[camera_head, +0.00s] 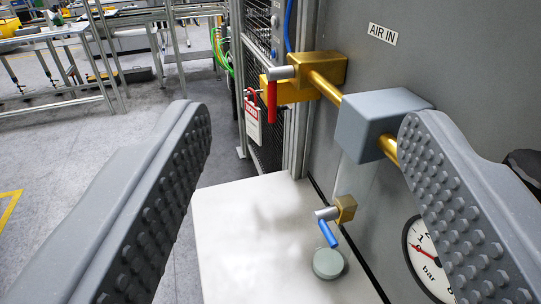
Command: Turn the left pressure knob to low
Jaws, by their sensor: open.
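My gripper (308,118) is open and empty, its two grey studded fingers wide apart in front of the grey panel (440,65). The right finger covers part of the panel. A dark rounded thing (525,163) shows at the right edge, mostly hidden behind that finger; I cannot tell whether it is a pressure knob. A round pressure gauge (425,262) marked "bar", with a red needle, is partly covered by the right finger at lower right. No pressure knob or low mark is clearly seen.
A brass valve with a red handle (271,101) carries a red-and-white tag (252,122). A brass pipe joins it to a grey block (385,110). Below are a blue-handled valve (328,233) and a grey-green round thing (328,263) by the white surface (250,245). Open floor lies left.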

